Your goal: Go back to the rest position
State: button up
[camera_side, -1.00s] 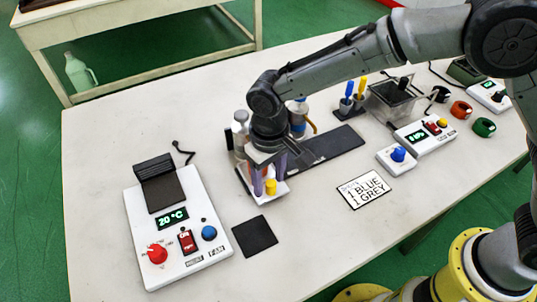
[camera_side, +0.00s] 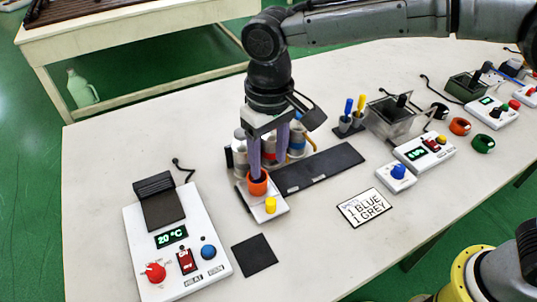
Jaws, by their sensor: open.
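My gripper (camera_side: 267,164) points down with its two purple-grey fingers apart. It is just above or behind an orange cup-like piece (camera_side: 258,186). One fingertip overlaps the cup's dark opening in this view; I cannot tell whether it is clear of it. The cup stands on a small white tray or device (camera_side: 282,208) with a yellow knob (camera_side: 270,205) at its front. Nothing shows between the fingers except the bottles behind. The wrist and arm rise above, over the back of the table.
Bottles (camera_side: 298,140) stand close behind my gripper. A black mat (camera_side: 318,168) lies to the right, then the label card (camera_side: 365,208), blue-knob device (camera_side: 397,177) and clear box (camera_side: 391,121). The heater (camera_side: 178,245) and black square (camera_side: 254,255) are at front left.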

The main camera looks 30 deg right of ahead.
jog(key=w+d+r+m+t+y, duration=0.1)
jog(key=d+r+m+t, duration=0.1)
jog(key=d+r, duration=0.75)
jog(key=s+d+r+m+t, duration=0.1)
jog(key=s+d+r, duration=0.15)
jog(key=d, duration=0.35)
jog(key=s+d+r+m, duration=0.1)
jog(key=s+d+r, duration=0.15)
jog(key=d, duration=0.25)
jog(key=s+d+f+t, duration=0.2)
jog(key=s+d+f, duration=0.1)
jog(key=s+d, duration=0.75)
jog(key=s+f+n+h, duration=0.1)
jog(key=s+f, duration=0.5)
jog(key=shift+s+a+f+t, duration=0.15)
jog(key=shift+a+f+t, duration=0.05)
jog(key=shift+f+t, duration=0.1)
jog(key=shift+r, duration=0.1)
